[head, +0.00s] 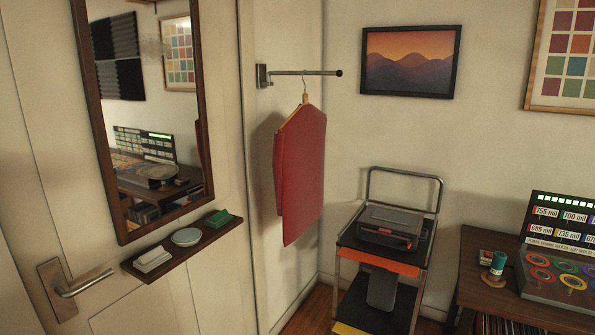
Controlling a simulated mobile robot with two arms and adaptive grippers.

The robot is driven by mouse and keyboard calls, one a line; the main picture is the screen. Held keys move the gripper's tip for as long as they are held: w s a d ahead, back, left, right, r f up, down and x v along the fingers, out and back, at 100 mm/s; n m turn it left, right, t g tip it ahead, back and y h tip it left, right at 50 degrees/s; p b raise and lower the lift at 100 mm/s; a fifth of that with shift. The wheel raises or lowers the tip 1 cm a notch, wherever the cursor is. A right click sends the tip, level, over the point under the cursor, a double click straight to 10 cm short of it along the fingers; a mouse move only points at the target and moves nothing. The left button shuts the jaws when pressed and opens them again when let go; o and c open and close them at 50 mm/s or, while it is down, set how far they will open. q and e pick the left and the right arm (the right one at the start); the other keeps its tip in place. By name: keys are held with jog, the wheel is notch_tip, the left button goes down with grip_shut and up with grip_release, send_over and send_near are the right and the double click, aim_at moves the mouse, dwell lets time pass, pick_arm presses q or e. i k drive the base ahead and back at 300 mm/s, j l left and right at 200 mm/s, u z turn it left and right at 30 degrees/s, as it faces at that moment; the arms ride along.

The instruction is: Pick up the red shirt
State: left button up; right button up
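The red shirt (303,170) hangs on a wooden hanger (305,101) from a short metal rail (312,73) fixed to the wall near the corner. Neither of my grippers is in the head view, and nothing touches the shirt except the hanger.
Left of the shirt are a white door with a lever handle (75,284), a mirror (150,110) and a small shelf (182,246) holding small items. A cart (379,258) stands right of the shirt. A wooden desk (480,268) with a colourful panel is farther right.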

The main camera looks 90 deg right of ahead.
aim_at(299, 162)
jog(key=z, duration=2.85)
